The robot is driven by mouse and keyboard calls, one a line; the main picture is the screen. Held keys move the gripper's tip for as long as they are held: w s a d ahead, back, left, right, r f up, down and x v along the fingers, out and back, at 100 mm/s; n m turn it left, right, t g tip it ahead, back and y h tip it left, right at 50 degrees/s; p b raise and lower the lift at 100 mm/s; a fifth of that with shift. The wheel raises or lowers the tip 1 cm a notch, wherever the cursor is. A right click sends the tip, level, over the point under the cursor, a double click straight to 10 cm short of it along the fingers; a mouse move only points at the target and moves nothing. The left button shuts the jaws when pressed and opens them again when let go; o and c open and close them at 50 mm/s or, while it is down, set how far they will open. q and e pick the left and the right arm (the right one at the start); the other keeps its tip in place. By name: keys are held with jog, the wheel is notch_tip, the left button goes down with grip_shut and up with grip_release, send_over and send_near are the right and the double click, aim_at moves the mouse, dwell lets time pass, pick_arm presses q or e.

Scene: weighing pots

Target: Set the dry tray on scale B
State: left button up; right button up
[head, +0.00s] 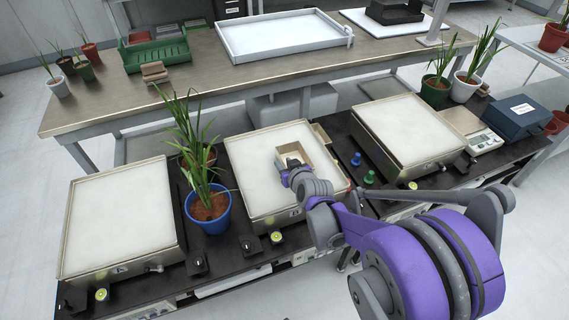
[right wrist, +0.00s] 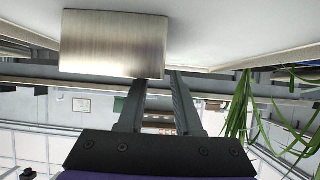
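A small beige open tray (head: 318,158) lies on the white top of the middle scale (head: 255,155) in the head view. My right gripper (head: 291,163) is at the tray's front left corner. In the right wrist view a tray wall (right wrist: 112,42) shows upside down beyond the fingers. My right gripper (right wrist: 160,82) has a gap between its fingers. One fingertip is hidden behind that wall; the other is beside the tray's end. My left gripper is not in view.
Similar white-topped scales stand left (head: 120,220) and right (head: 408,128). A plant in a blue pot (head: 210,215) stands left of the middle scale. Green and blue knobbed pieces (head: 370,178) stand to its right. A workbench (head: 200,85) with a white tray is behind.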

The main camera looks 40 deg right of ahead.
jog(key=shift+s+r, duration=0.25)
jog(key=shift+r, duration=0.15)
jog(key=p+v, duration=0.4)
jog(key=v, duration=0.7)
jog(key=s+a+f+n+g+y, duration=0.2)
jog(key=s+a+g, duration=0.5)
jog(key=s+a, duration=0.8)
jog(key=s+f+y, duration=0.1)
jog(key=s, duration=0.2)
jog(key=shift+n, duration=0.4)
